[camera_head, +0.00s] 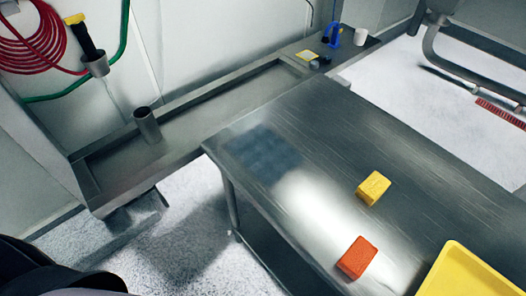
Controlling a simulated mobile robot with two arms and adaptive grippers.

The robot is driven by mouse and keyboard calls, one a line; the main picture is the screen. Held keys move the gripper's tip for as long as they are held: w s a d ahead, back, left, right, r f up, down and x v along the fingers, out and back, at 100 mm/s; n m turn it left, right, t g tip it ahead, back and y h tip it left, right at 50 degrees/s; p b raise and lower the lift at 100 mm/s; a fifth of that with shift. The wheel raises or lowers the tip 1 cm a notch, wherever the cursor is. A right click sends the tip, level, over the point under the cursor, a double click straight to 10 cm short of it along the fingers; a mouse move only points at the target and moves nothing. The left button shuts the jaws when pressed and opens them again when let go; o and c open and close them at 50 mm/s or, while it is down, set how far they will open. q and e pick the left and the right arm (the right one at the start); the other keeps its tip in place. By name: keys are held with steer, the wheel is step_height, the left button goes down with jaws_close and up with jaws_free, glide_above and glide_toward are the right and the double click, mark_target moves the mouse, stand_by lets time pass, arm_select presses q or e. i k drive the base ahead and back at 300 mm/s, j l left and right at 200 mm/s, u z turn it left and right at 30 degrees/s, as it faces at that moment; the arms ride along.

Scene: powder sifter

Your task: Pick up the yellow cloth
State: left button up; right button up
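A small yellow block-shaped piece (374,188), the only small yellow item on the metal table, lies flat near the middle of the tabletop; it looks like the folded yellow cloth. Nothing touches it. My left and right grippers are not in view. A dark rounded shape at the bottom left edge appears to be part of my own body.
A similar red-orange piece (357,258) lies near the table's front edge. A yellow tray (440,282) is at the lower right. A metal cup (147,126) stands on the counter behind. The metal table (310,125) is bare left of the yellow piece.

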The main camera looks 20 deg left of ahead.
mark_target(371, 188)
steer(key=j+z, duration=0.2)
steer(key=j, duration=0.45)
steer(key=j+z, duration=0.25)
steer(key=j, duration=0.4)
steer(key=k+j+z, duration=0.2)
steer(key=j, duration=0.45)
